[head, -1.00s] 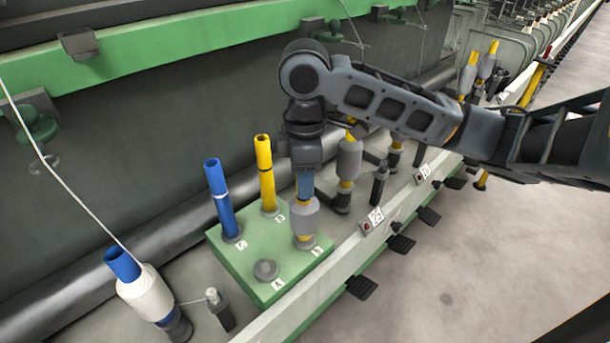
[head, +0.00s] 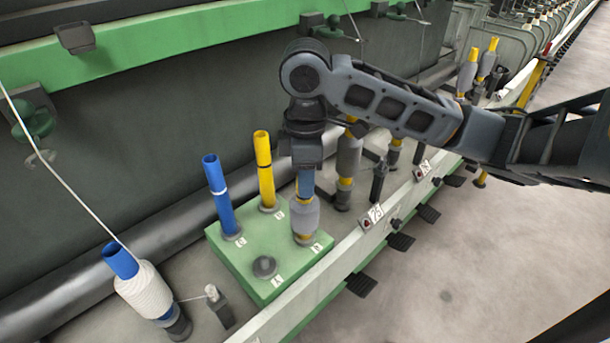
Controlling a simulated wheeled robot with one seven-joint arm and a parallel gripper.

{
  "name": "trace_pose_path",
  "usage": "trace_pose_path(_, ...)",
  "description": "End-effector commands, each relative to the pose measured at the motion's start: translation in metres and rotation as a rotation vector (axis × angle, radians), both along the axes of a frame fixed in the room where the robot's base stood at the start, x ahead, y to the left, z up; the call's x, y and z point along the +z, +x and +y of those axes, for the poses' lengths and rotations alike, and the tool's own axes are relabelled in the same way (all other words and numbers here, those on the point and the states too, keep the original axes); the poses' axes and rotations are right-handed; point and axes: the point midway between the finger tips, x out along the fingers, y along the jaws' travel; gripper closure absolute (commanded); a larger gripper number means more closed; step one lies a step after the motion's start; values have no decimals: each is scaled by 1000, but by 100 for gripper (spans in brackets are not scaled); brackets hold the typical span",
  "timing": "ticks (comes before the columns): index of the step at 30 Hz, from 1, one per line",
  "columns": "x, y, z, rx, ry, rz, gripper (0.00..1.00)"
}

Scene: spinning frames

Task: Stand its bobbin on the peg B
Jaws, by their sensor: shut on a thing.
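My gripper (head: 305,188) points down and is shut on the top of a bobbin with grey yarn (head: 304,216) on a yellow tube. The bobbin is upright at the right front corner of the green block (head: 236,272), beside a small label that seems to read B (head: 318,247). Its lower end meets the dark base there; the peg itself is hidden, and I cannot tell whether the bobbin is fully seated. An empty round grey peg base (head: 264,267) shows at the front corner, by another label. A blue tube (head: 218,195) and a yellow tube (head: 264,172) stand on the back corners.
A white-yarn bobbin on a blue tube (head: 145,290) leans at the left, with thread running up. Grey-yarn bobbins (head: 348,160) stand right of the block, close to my arm. A pale rail (head: 318,282) with dark pedals (head: 361,284) runs along the front. The floor at right is clear.

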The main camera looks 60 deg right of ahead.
Motion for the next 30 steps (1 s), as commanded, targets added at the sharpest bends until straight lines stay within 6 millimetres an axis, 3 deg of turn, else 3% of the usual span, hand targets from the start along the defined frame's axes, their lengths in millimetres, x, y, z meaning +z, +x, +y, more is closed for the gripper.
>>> trace_pose_path(2,0,0,0,0,0,0,100)
trace_pose_path(3,0,0,0,0,0,0,65)
trace_pose_path(12,0,0,0,0,0,0,37)
trace_pose_path(22,7,0,0,-1,0,-1,37)
trace_pose_path(30,49,1,-1,1,-3,-2,37)
